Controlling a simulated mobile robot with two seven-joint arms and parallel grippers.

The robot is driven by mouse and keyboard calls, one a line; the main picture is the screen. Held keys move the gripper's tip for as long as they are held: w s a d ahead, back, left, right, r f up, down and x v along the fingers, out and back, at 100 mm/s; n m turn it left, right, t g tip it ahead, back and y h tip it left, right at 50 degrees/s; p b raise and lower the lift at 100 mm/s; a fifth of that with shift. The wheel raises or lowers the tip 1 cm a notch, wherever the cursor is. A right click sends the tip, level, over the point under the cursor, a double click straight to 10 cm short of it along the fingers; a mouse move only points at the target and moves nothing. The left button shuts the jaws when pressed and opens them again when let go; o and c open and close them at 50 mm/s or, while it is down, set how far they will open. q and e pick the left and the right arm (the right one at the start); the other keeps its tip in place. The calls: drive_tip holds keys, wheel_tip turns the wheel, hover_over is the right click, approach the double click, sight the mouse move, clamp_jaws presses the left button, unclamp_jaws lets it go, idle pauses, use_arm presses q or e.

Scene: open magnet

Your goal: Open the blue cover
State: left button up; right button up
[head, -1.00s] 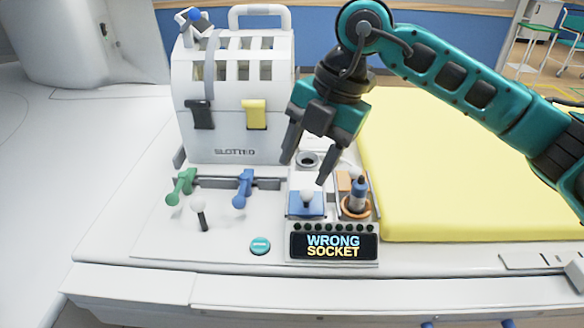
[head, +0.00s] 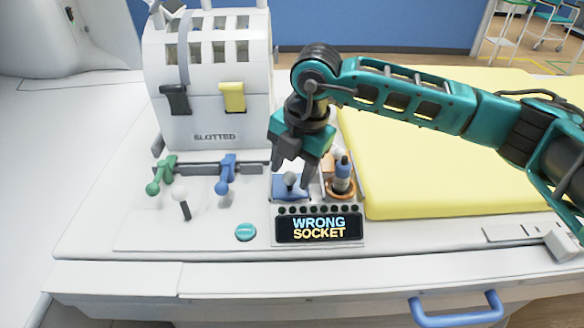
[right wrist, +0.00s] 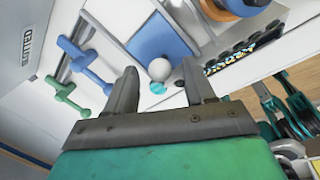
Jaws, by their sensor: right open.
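The blue cover (head: 281,194) is a flat square with a round white knob (head: 290,179), set above the left part of the display on the console. It also shows in the right wrist view (right wrist: 176,36), lying flat, with its knob (right wrist: 159,69). My right gripper (head: 292,170) is open and points down over the cover. In the right wrist view its two fingertips (right wrist: 159,76) appear on either side of the knob, with gaps on both sides. Whether they are level with it I cannot tell. My left gripper is not in view.
An orange ring socket with a blue-topped plug (head: 342,178) stands close right of the cover. The display (head: 319,228) reads "WRONG SOCKET". Green (head: 160,175) and blue (head: 226,174) levers are left. A white slotted box (head: 207,110) stands behind; a yellow pad (head: 430,165) lies right.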

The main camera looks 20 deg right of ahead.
drive_tip(key=shift+f, duration=0.35)
drive_tip(key=shift+c, duration=0.3)
clamp_jaws()
